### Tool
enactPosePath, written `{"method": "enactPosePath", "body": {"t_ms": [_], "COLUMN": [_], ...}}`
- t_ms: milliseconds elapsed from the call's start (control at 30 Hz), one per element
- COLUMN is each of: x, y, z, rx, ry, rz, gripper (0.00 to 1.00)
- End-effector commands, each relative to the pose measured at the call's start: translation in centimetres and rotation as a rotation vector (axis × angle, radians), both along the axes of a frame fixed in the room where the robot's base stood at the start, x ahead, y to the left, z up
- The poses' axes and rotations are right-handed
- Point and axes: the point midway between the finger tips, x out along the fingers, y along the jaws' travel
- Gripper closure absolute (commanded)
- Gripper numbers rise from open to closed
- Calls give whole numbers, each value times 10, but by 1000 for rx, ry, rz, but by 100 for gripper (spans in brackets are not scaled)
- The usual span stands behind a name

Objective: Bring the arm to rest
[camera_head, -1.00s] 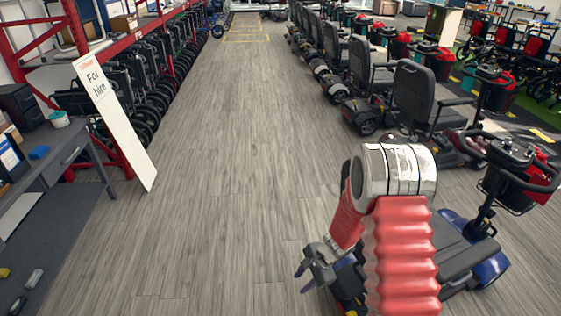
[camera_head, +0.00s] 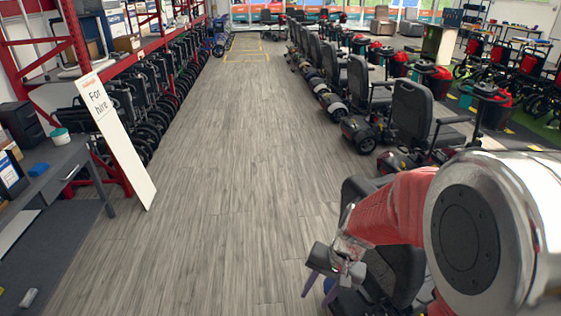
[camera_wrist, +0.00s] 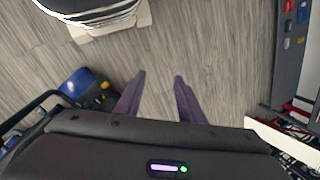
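My gripper (camera_head: 319,292) hangs low at the end of my red and silver arm, right of centre in the head view. Its purple fingers point down over the floor beside a black scooter seat. In the wrist view my gripper (camera_wrist: 159,75) shows two purple fingers apart, with only grey floor between them. It is open and empty. My arm is bent, and its large silver joint fills the lower right of the head view, hiding much of the nearest scooter (camera_head: 395,275).
A white "For hire" board (camera_head: 122,150) leans at the left by a grey desk (camera_head: 70,150) and red racking (camera_head: 75,40). Scooters stand in a row (camera_head: 360,95) on the right. The grey floor aisle (camera_head: 225,150) between is clear. A blue scooter part (camera_wrist: 76,84) shows in the wrist view.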

Motion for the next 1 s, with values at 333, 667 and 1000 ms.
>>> {"method": "enactPosePath", "body": {"t_ms": [333,667,1000], "x": [-40,-75,-102], "y": [-22,-43,-61], "z": [56,99,139], "rx": [-96,-198,-297], "ry": [-82,-169,-290], "rz": [174,285,334], "gripper": [64,64,64]}}
